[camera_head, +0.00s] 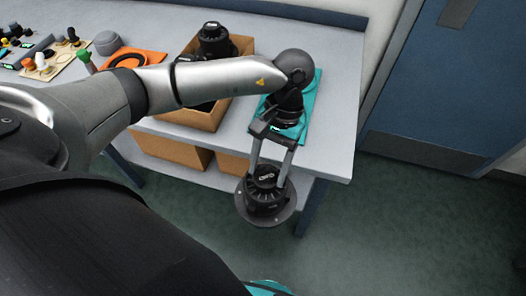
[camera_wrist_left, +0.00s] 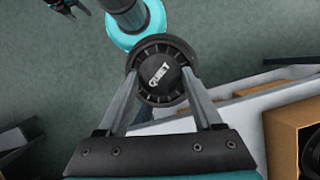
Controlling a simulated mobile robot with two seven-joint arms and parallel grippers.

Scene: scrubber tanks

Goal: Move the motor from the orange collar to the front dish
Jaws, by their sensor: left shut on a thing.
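My left gripper (camera_head: 270,172) is shut on the black motor (camera_head: 264,197), which has a round flange at its base. It holds the motor in the air beyond the table's front edge, above the floor. In the left wrist view, the motor (camera_wrist_left: 162,72) sits between the two fingertips (camera_wrist_left: 160,82) with its labelled top facing the camera. An orange plate with a black ring (camera_head: 128,60), seemingly the orange collar, lies on the table at the left, partly behind my arm. I cannot make out the front dish.
An open cardboard box (camera_head: 172,116) on the table holds another black motor (camera_head: 215,40). A teal mat (camera_head: 309,108) lies right of it. A grey dome (camera_head: 107,43) and small parts on boards (camera_head: 56,60) are at the left. The table's right front corner (camera_head: 335,165) is bare.

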